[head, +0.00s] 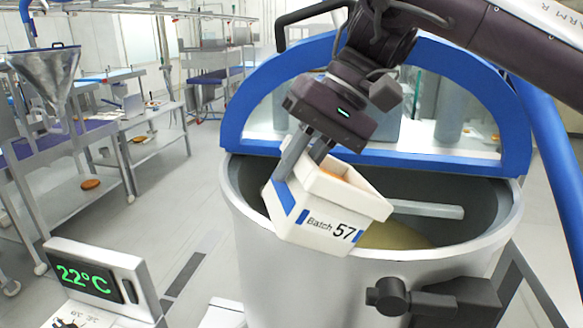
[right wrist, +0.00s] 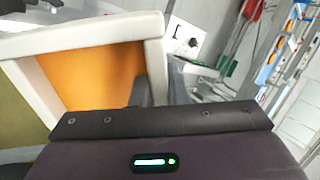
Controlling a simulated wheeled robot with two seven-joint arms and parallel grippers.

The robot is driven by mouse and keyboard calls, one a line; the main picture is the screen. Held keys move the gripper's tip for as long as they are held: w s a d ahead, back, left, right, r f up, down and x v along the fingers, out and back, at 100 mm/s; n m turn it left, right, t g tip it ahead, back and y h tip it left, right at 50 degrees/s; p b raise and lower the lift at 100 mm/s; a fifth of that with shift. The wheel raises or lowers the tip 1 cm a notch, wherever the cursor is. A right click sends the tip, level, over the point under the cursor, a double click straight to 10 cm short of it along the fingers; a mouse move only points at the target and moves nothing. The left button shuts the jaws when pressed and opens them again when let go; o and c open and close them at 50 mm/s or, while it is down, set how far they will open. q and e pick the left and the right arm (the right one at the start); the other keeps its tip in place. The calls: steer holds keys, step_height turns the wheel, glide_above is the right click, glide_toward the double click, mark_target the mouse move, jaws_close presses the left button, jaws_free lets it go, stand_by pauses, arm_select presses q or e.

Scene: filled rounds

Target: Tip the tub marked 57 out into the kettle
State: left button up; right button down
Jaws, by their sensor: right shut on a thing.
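The white tub marked "Batch 57" (head: 300,217) is tilted over the near left rim of the kettle (head: 290,285). My right gripper (head: 300,165) is shut on the tub's wall from above. Orange contents show inside the tub in the head view, and an orange surface fills much of its opening in the right wrist view, where the white tub rim (right wrist: 85,38) is close. The kettle is a large steel vessel with a raised blue-framed lid (head: 235,105) behind its opening. A yellowish mass (head: 395,236) and a grey bar (head: 425,208) show inside it. My left gripper is not in view.
A steel funnel (head: 48,75) and tables with purple tops (head: 60,140) stand at the left.

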steer(key=y, duration=0.1)
steer(key=d+y, duration=0.1)
steer(key=shift+w+d+r+g+y, duration=0.1)
steer(key=shift+d+r+g+y, duration=0.2)
steer(key=shift+r+g, duration=0.1)
steer(key=shift+w+d+y, duration=0.1)
steer(key=shift+d+y, duration=0.1)
steer(key=shift+y, duration=0.1)
steer(key=shift+w+d+r+g+y+b, duration=0.2)
steer(key=shift+d+y+b, duration=0.65)
steer(key=shift+b, duration=0.6)
steer(key=shift+w+d+r+g+y+b, duration=0.1)
steer(key=shift+w+d+g+y+b, duration=0.1)
steer(key=shift+d+y+b, duration=0.75)
steer(key=shift+w+d+r+g+y+b, duration=0.2)
steer(key=shift+d+y+b, duration=0.25)
steer(key=shift+y+b, duration=1.05)
steer(key=shift+h+b, duration=0.5)
steer(key=shift+b, duration=0.05)
stand_by(1.6)
